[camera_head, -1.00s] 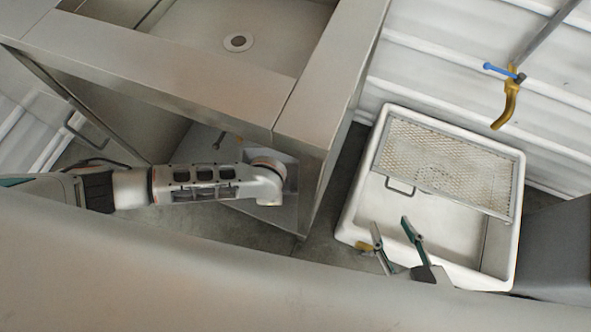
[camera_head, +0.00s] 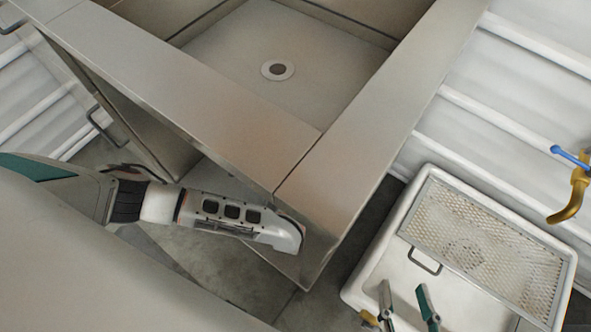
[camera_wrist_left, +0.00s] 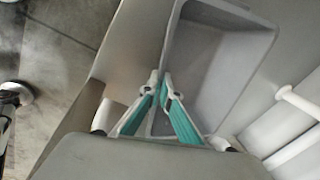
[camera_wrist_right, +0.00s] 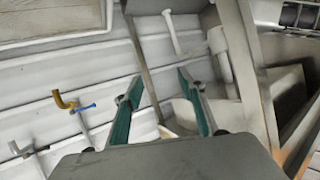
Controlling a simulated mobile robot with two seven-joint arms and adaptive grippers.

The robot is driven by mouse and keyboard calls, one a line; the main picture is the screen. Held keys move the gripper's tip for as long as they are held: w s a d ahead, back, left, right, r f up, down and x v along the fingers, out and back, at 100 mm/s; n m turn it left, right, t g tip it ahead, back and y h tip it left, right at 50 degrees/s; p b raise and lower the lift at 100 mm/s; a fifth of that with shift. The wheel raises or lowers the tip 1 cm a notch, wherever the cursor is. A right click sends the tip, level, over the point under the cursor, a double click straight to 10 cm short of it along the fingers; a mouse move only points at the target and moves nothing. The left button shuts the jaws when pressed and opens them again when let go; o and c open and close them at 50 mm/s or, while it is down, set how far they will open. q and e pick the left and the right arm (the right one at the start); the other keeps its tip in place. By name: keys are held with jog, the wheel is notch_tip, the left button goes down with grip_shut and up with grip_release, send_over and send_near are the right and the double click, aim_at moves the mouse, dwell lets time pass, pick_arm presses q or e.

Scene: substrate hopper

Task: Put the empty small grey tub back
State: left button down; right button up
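The small grey tub (camera_wrist_left: 215,60) shows in the left wrist view as a deep box with nothing visible inside it. My left gripper (camera_wrist_left: 162,78) has its fingertips together at the tub's near wall, pinching it. In the head view my left arm reaches in under the steel sink bench, and its gripper and the tub are hidden there. My right gripper (camera_head: 405,289) is open and empty over the white basin's near side. It also shows in the right wrist view (camera_wrist_right: 152,86), its fingers wide apart.
The steel sink bench (camera_head: 190,85) overhangs my left arm, its front leg close to the wrist. A white basin (camera_head: 395,245) with a mesh grate (camera_head: 485,250) stands at the right. A brass tap (camera_head: 573,197) is on the corrugated wall.

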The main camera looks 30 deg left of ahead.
pick_arm(q)
jog(key=shift+s+f, duration=0.15)
jog(key=shift+f, duration=0.35)
jog(key=shift+s+f, duration=0.15)
jog(key=shift+f, duration=0.35)
jog(key=shift+w+r, duration=0.25)
jog(key=shift+r, duration=0.05)
jog(key=shift+f, duration=0.25)
jog(key=c, duration=2.3)
grip_release()
pick_arm(e)
jog(key=shift+s+a+f+m, duration=0.2)
jog(key=shift+a+m, duration=0.1)
jog(key=shift+a, duration=0.25)
